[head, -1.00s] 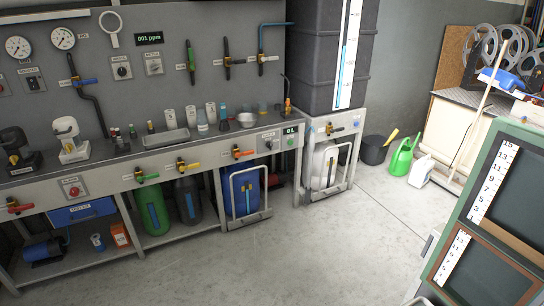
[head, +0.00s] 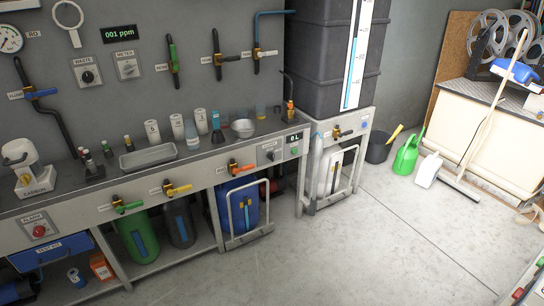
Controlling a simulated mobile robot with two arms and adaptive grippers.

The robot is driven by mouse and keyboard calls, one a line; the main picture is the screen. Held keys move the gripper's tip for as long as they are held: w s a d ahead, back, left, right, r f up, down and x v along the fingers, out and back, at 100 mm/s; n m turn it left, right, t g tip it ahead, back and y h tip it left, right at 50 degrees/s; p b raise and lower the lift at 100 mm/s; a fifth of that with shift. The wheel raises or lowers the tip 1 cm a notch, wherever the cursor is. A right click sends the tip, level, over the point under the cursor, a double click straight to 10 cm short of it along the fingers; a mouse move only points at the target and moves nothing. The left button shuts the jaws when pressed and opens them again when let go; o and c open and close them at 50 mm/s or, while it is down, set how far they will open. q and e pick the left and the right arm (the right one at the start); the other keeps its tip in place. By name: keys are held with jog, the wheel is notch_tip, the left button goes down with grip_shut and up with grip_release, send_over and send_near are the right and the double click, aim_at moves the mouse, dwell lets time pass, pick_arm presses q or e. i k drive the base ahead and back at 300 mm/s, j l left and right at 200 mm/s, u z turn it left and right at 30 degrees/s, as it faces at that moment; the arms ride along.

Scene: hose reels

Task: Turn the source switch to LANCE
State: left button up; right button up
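No label reading LANCE or SOURCE is legible, so I cannot tell which switch is the source switch. Two rotary switches are on the grey back panel, a left one (head: 87,76) and a right one (head: 127,69); the label over the right one seems to read METER. Another dark rotary knob (head: 271,155) is on the bench's front face, left of a small display (head: 294,138) reading 0 L. A red knob (head: 39,231) is on the front face at the far left. Neither of my grippers is in view.
The bench (head: 85,197) runs along the wall, with bottles, a metal tray (head: 148,157) and colored-handled valves. A wire-framed blue container (head: 238,203) stands below. A dark tank (head: 325,55) stands at right. The floor (head: 330,250) before the bench is clear.

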aim_at(271, 155)
jog(key=i+j, duration=0.35)
jog(key=i, duration=0.2)
jog(key=i+j+u, duration=0.15)
jog(key=i+j, duration=0.2)
jog(key=i, duration=0.15)
jog(key=i+l, duration=0.25)
jog(key=i+l+u, duration=0.1)
jog(key=i+l, duration=0.2)
jog(key=l, duration=0.15)
jog(key=i+l, duration=0.25)
jog(key=l, duration=0.15)
jog(key=i+l+u, duration=0.15)
jog(key=i+l, duration=0.1)
jog(key=l, duration=0.1)
